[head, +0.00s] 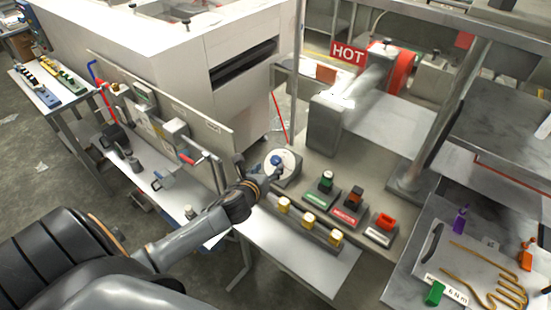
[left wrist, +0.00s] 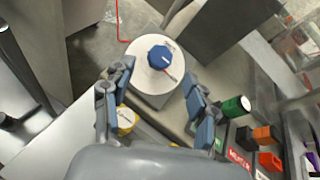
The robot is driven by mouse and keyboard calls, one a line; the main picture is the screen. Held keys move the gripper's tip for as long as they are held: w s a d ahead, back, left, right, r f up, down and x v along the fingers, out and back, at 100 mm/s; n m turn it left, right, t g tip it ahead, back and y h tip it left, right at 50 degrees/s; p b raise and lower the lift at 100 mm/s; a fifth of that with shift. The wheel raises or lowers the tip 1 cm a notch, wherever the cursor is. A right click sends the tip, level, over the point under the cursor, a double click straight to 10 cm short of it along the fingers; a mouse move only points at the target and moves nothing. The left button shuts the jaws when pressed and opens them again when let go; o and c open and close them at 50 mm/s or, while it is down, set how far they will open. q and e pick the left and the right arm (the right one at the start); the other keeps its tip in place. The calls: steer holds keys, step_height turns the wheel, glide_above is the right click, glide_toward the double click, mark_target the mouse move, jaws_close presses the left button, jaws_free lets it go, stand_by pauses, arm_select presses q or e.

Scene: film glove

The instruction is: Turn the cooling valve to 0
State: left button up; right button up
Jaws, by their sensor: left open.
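The cooling valve is a blue knob (head: 277,160) on a round white dial (head: 290,158), at the left end of the bench. In the left wrist view the blue knob (left wrist: 160,56) sits in the middle of the white dial top (left wrist: 145,77). A small red mark shows by the knob; the dial's numbers are too small to read. My left gripper (head: 272,176) is at the near side of the dial. Its two fingers are spread open and empty in the left wrist view (left wrist: 160,92), with the knob ahead, between their lines and apart from them. My right gripper is not in view.
Green (head: 326,182), dark orange-topped (head: 353,198) and red (head: 384,220) controls stand right of the dial. Yellow knobs (head: 309,220) line a rail in front. A panel (head: 170,110) with levers stands left; a grey machine with a HOT sign (head: 347,53) stands behind.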

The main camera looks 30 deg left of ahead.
mark_target(275, 161)
arm_select(q)
steer(key=x, duration=0.7)
steer(key=shift+w, duration=0.25)
steer(key=c, duration=1.2)
